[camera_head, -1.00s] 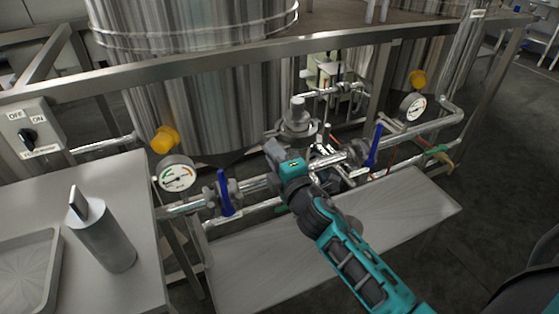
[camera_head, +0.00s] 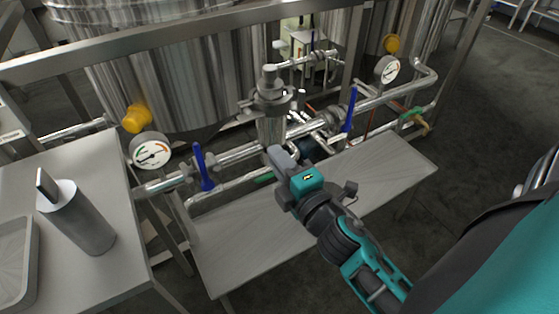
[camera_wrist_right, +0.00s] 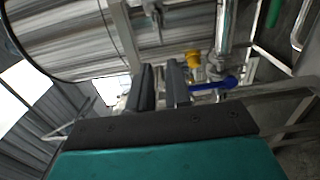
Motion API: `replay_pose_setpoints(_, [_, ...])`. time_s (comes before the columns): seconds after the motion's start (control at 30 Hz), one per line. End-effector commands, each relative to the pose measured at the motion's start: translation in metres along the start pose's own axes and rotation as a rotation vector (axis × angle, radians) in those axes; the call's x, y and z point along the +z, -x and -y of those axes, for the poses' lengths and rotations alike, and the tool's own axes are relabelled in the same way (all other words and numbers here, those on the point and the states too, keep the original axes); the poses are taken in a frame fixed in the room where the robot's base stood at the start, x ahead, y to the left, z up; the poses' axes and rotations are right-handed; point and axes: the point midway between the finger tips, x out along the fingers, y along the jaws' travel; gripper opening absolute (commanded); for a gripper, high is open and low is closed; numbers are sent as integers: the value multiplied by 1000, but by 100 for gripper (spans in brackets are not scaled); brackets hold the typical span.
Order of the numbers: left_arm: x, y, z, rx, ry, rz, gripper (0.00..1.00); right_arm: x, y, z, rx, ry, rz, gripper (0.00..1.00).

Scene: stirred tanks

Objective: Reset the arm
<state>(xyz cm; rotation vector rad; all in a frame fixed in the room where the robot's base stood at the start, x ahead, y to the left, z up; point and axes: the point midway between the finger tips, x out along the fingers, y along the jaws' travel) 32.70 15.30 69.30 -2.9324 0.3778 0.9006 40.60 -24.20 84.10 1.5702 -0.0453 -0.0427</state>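My right arm reaches up from the lower right in the head view. Its gripper (camera_head: 276,155) is above the grey bench, on the near side of the pipework, with nothing seen in it. In the right wrist view the two dark fingers (camera_wrist_right: 162,84) stand side by side with a narrow gap between them. My left gripper is in neither view.
Pipes with blue valve handles (camera_head: 202,167) (camera_head: 349,109) and round gauges (camera_head: 151,151) (camera_head: 387,70) run behind my gripper, below steel tanks (camera_head: 175,80). A metal cylinder (camera_head: 80,219) stands on the left table beside a tray (camera_head: 28,275). The low bench (camera_head: 235,258) is clear.

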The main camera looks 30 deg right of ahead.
Motion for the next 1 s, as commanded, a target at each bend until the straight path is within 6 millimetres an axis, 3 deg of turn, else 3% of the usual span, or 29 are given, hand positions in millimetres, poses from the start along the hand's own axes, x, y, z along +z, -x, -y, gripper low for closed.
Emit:
replay_pose_setpoints(0.57, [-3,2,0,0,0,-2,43,-1,1,1,-12,-26,-1,18])
replay_pose_setpoints(0.77, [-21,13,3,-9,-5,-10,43,-10,13,22,-146,-363,5,18])
replay_pose_setpoints(1.0, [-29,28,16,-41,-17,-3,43,-35,54,72,-442,-991,111,18])
